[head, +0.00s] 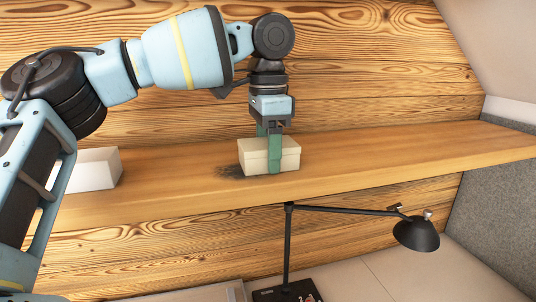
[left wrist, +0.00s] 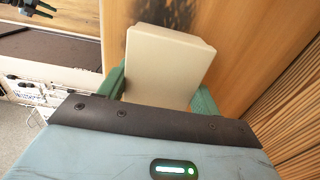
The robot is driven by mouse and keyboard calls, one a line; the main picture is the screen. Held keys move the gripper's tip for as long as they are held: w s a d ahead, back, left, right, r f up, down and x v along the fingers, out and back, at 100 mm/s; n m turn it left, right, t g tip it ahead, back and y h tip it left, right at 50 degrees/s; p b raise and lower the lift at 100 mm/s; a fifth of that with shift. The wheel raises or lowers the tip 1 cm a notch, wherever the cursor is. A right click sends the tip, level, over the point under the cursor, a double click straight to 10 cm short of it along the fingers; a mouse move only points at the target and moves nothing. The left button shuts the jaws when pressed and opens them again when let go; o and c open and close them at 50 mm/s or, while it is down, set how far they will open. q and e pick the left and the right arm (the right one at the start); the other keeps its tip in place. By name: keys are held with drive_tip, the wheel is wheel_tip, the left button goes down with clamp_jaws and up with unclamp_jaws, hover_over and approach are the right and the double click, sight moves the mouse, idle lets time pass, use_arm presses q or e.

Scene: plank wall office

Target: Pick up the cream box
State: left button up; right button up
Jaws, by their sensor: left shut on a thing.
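The cream box (head: 255,158) is at the wooden shelf in the head view, a small box with a lid line near its top. My left gripper (head: 271,160) points down over it, with its green fingers on either side, and is shut on the box. In the left wrist view the cream box (left wrist: 165,62) fills the space between the two green fingers of my left gripper (left wrist: 162,92). I cannot tell whether its underside touches the shelf.
The wooden shelf (head: 365,155) runs along the plank wall and is bare to the right of the box. A white box (head: 95,170) sits on it at the left, partly behind my arm. A black desk lamp (head: 415,235) stands below the shelf.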

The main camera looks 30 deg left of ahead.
use_arm(q)
drive_tip(key=shift+c, duration=0.7)
drive_tip(key=shift+r, duration=0.2)
use_arm(e)
drive_tip(key=shift+f, duration=0.1)
use_arm(q)
drive_tip(key=shift+w+r+b, duration=0.1)
drive_tip(key=shift+r+b, duration=0.25)
drive_tip(key=shift+r, duration=0.95)
drive_tip(key=shift+s+d+r, duration=0.2)
drive_tip(key=shift+s+r, duration=0.05)
drive_tip(key=s+d+r, duration=0.1)
drive_tip(key=s+d, duration=0.8)
drive_tip(key=s, duration=0.3)
drive_tip(key=shift+s+d+r+b, duration=0.2)
drive_tip(key=shift+s+r+b, duration=0.05)
drive_tip(key=shift+b, duration=0.2)
use_arm(e)
drive_tip(key=shift+s+a+f, duration=0.1)
drive_tip(key=shift+s+f, duration=0.6)
drive_tip(key=shift+f, duration=0.3)
